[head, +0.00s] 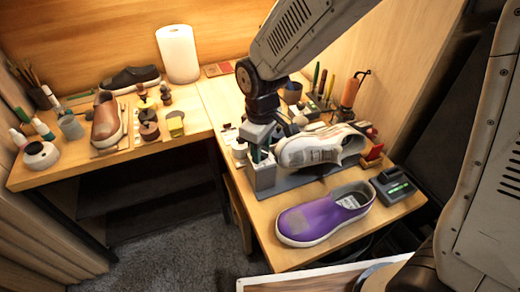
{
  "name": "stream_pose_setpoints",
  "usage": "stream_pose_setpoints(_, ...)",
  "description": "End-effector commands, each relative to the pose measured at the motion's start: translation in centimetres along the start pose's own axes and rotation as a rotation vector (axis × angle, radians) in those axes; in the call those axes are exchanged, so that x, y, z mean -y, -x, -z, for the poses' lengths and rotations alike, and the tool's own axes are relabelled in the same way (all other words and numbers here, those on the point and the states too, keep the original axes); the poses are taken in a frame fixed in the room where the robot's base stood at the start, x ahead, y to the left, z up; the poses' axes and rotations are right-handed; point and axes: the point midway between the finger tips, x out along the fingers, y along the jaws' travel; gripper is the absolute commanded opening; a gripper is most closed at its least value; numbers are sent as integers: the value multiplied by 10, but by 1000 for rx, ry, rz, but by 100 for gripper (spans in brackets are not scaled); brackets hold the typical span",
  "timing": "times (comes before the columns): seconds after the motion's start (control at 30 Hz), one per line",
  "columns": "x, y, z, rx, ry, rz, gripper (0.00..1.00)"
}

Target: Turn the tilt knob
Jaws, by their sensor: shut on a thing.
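A white sneaker (322,147) is held on its side on a stand with a flat grey base (300,184) on the right-hand table. A grey upright block (262,177) stands at the left end of this stand. My gripper (262,157) points down at the top of this block, left of the sneaker's toe. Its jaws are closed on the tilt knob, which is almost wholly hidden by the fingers. I cannot tell the knob's angle from here.
A purple slip-on shoe (325,214) lies in front of the stand, and a dark device with a green screen (396,186) sits right of it. An orange bottle (350,92) stands behind. The left table holds a brown shoe (107,120), a paper roll (178,54) and small jars.

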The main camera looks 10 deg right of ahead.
Motion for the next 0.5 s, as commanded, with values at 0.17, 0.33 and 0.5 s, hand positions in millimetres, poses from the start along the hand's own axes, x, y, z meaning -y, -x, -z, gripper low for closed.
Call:
stream_pose_setpoints(0.17, 0, 1, 0, -1, 69, -1, 14)
stream_pose_setpoints(0.33, 0, 1, 0, -1, 68, -1, 14)
stream_pose_setpoints(0.5, 0, 1, 0, -1, 208, -1, 14)
